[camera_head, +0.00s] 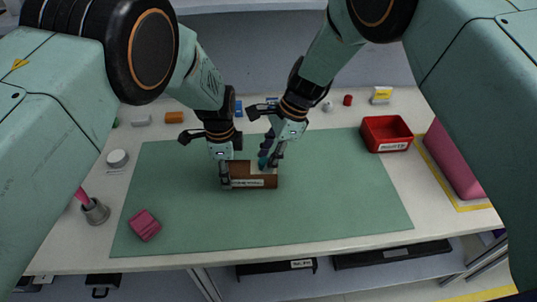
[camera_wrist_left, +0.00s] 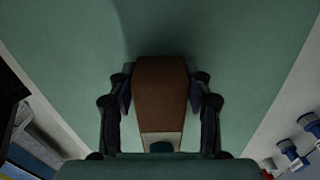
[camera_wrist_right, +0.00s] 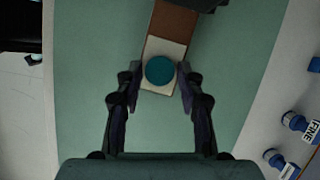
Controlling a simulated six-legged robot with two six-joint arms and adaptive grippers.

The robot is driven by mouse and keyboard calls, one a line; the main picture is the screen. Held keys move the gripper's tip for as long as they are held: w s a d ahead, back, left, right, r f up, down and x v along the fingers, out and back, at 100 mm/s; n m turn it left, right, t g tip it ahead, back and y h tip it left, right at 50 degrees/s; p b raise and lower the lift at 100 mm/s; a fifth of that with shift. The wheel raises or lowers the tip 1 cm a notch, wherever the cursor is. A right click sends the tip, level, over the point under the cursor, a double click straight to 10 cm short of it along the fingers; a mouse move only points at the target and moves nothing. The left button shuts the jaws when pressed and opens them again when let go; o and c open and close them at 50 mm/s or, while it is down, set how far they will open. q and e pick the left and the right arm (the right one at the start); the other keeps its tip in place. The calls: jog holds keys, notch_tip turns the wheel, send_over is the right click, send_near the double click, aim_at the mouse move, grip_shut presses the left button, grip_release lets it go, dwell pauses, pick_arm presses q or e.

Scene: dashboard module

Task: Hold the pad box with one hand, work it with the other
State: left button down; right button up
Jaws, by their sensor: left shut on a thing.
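The brown pad box (camera_head: 240,168) sits on the green mat, with a pale label on its front. My left gripper (camera_head: 226,182) is shut on its left end; in the left wrist view the fingers lie along both sides of the brown box (camera_wrist_left: 160,90). A pale plate (camera_wrist_right: 166,48) covers the other end, with a round teal pad (camera_wrist_right: 160,71) on it. My right gripper (camera_head: 271,160) is open over that end. In the right wrist view its fingertips (camera_wrist_right: 159,82) stand either side of the teal pad, with small gaps visible.
A red labelled bin (camera_head: 388,146) stands at the mat's right rear. A pink block (camera_head: 145,225) lies front left, near a grey cup (camera_head: 95,211). Several small items line the table's back. The front and right of the green mat (camera_head: 330,205) are clear.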

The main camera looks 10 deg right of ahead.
jog(key=c, duration=0.7)
jog(key=shift+r, duration=0.1)
jog(key=shift+r, duration=2.9)
pick_arm(q)
jog(key=shift+c, duration=2.4)
grip_release()
jog(key=shift+r, duration=0.1)
pick_arm(e)
jog(key=shift+r, duration=0.1)
